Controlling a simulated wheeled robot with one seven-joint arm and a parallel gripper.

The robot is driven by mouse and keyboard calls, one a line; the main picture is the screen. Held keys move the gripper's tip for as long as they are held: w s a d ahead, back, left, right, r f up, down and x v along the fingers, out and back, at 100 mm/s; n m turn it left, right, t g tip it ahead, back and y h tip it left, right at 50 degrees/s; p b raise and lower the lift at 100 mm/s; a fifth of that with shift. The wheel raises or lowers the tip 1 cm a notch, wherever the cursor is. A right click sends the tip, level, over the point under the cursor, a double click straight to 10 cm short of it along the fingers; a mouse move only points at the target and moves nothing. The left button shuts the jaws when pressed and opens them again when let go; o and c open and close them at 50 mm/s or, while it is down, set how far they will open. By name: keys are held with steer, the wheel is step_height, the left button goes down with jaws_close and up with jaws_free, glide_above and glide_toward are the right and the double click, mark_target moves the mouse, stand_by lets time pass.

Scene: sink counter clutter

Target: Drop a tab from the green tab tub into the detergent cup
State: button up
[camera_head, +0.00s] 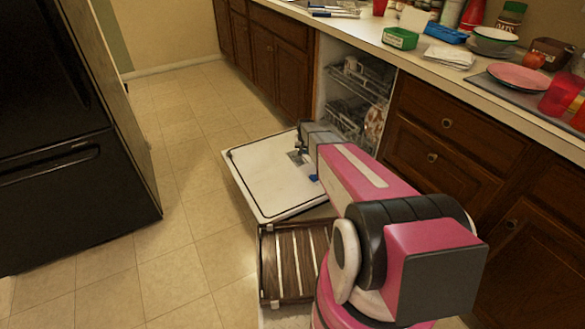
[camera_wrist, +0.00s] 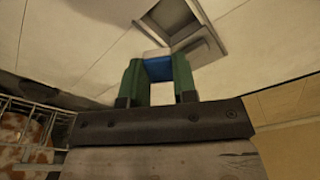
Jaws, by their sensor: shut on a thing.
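My gripper (camera_wrist: 158,72) is shut on a small blue-and-white tab (camera_wrist: 159,69), held between its two green fingers in the wrist view. The detergent cup (camera_wrist: 174,18) is a grey square recess in the dishwasher door's inner face, just beyond the fingertips. Its lid (camera_wrist: 207,46) appears beside it. The gap between tab and door is hard to judge. In the head view the cup (camera_head: 294,157) is partly hidden by my arm's end. The green tab tub (camera_head: 400,39) stands on the counter.
The dishwasher door (camera_head: 262,185) is folded down flat; its dish racks (camera_head: 352,95) hold crockery. The counter is cluttered, with a pink plate (camera_head: 518,77). A black fridge (camera_head: 70,130) stands left; the floor between is clear.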

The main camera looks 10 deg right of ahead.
steer(key=shift+f, duration=0.4)
steer(key=o, duration=1)
steer(key=shift+r, duration=0.1)
steer(key=r, duration=0.3)
steer(key=s+r, duration=0.1)
steer(key=r, duration=0.6)
steer(key=shift+s+a+r, duration=0.1)
steer(key=shift+s+r, duration=0.1)
steer(key=shift+r, duration=0.05)
